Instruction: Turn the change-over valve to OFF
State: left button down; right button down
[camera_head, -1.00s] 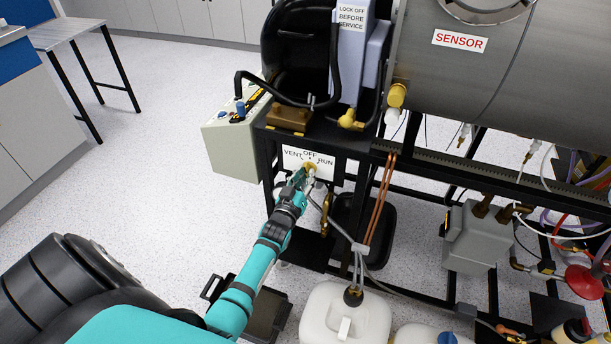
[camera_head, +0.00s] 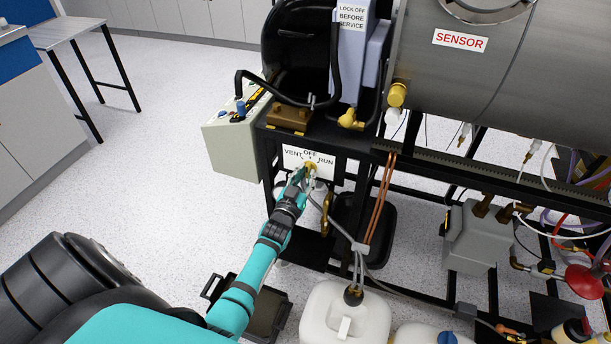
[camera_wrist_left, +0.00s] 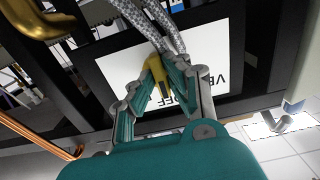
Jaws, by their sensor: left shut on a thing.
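The change-over valve has a white label plate (camera_head: 292,164) marked VENT, OFF and RUN, on the front of the black frame in the head view. Its yellow handle (camera_head: 311,167) is partly hidden by my left gripper (camera_head: 306,177). In the left wrist view the handle (camera_wrist_left: 158,76) sits between the two fingers of the left gripper (camera_wrist_left: 164,68), which are closed on it. The plate (camera_wrist_left: 117,68) lies behind, its lettering upside down and partly covered. I cannot tell exactly which mark the handle points to. My right gripper is not in view.
Grey braided hoses (camera_wrist_left: 150,28) run close past the fingers. A brass fitting (camera_head: 327,214) and copper pipes (camera_head: 381,200) are right of the valve. A control box (camera_head: 232,150) is to the left. A white canister (camera_head: 345,318) stands below. The floor at left is clear.

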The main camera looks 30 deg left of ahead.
pick_arm(q)
jog(key=c, duration=1.4)
grip_release()
jog(key=shift+o, duration=0.3)
jog(key=v, duration=1.2)
jog(key=shift+f, duration=0.15)
